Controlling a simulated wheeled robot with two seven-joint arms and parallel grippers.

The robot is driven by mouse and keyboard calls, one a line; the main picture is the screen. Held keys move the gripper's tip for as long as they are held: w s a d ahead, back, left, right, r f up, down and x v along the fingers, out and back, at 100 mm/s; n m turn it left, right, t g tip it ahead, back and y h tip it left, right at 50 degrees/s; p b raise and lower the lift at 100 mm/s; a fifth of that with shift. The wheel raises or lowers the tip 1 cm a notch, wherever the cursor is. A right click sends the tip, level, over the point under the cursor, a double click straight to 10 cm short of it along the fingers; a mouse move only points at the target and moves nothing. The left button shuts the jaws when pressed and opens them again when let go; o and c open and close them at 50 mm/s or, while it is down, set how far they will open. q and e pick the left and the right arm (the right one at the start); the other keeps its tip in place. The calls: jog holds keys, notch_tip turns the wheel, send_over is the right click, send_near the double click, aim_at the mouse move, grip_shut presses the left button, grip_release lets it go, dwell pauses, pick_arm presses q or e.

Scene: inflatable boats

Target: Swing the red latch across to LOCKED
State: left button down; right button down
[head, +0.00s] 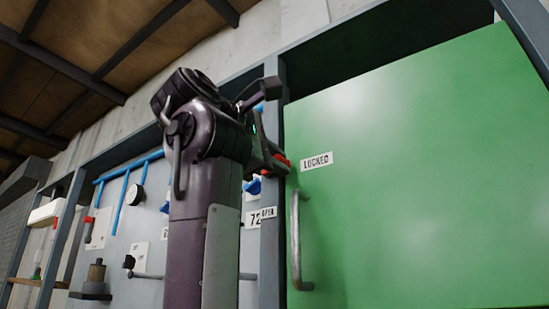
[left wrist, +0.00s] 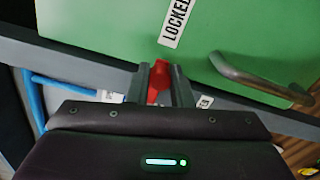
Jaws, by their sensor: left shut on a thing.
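The red latch (head: 282,161) shows at the left edge of the green door, just left of the LOCKED label (head: 317,161). My left gripper (head: 273,157) is at the latch, partly hidden by its own arm. In the left wrist view the red latch (left wrist: 158,80) sits between the two fingers of my left gripper (left wrist: 160,82), which are shut on it. Its red end pokes out past the fingertips onto the green door, below the LOCKED label (left wrist: 177,22). The OPEN label (head: 268,212) is lower on the grey post. The latch's pivot is hidden. My right gripper is not in view.
The green door (head: 430,170) fills the right side, with a metal bar handle (head: 296,240) below the LOCKED label. A grey frame post (head: 270,245) stands left of it. Further left is a panel with blue pipes (head: 125,195), a gauge (head: 135,194) and small levers.

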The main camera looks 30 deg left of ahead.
pick_arm(q)
jog(key=c, duration=1.3)
grip_release()
jog(key=shift+w, duration=0.15)
jog(key=s+b, duration=0.3)
jog(key=s, duration=0.4)
jog(key=shift+s+a, duration=0.25)
jog(key=shift+s, duration=0.15)
